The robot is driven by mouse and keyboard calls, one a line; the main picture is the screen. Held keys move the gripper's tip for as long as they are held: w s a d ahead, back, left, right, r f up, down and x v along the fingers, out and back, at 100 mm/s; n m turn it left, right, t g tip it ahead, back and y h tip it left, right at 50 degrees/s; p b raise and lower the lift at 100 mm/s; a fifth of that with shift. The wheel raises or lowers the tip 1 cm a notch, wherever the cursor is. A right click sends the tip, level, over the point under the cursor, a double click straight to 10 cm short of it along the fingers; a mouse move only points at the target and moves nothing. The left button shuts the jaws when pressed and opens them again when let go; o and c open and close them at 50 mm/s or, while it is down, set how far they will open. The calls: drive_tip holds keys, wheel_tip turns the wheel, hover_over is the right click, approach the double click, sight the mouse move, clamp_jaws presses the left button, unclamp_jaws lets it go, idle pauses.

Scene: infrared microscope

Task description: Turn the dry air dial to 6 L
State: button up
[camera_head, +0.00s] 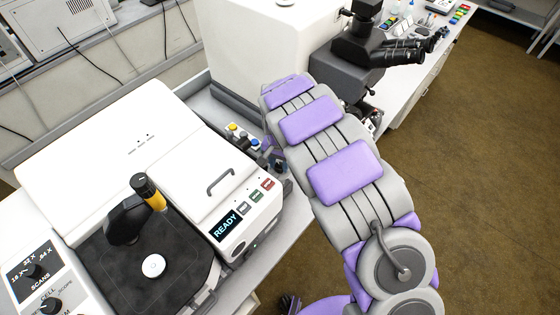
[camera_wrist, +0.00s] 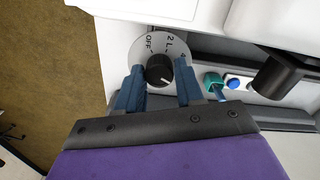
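The dry air dial shows in the wrist view as a black knob (camera_wrist: 158,71) on a round white plate (camera_wrist: 146,43). I can read OFF and 2 L on the plate, and part of a 4 at the right. A pale mark shows on the knob's lower right part. My gripper (camera_wrist: 160,76) is open, with one blue finger on each side of the knob. The fingers seem slightly apart from it. The lower part of the plate is hidden behind the fingers. In the head view my arm reaches to the instrument's side, and the dial is hidden there.
In the wrist view, a teal knob (camera_wrist: 213,80), a blue button (camera_wrist: 233,83) and a black cylindrical part (camera_wrist: 281,74) lie right of the dial. In the head view, the white instrument with a READY display (camera_head: 226,226) stands left of my arm, and a microscope (camera_head: 362,50) stands behind it.

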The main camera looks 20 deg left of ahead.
sight(279, 164)
drive_tip(key=shift+o, duration=1.4)
drive_tip(key=shift+s+a, duration=0.1)
drive_tip(key=shift+o, duration=0.4)
wheel_tip(279, 164, up, 17)
drive_tip(key=p, duration=0.1)
drive_tip(key=shift+w, duration=0.25)
drive_tip(key=shift+r, duration=0.1)
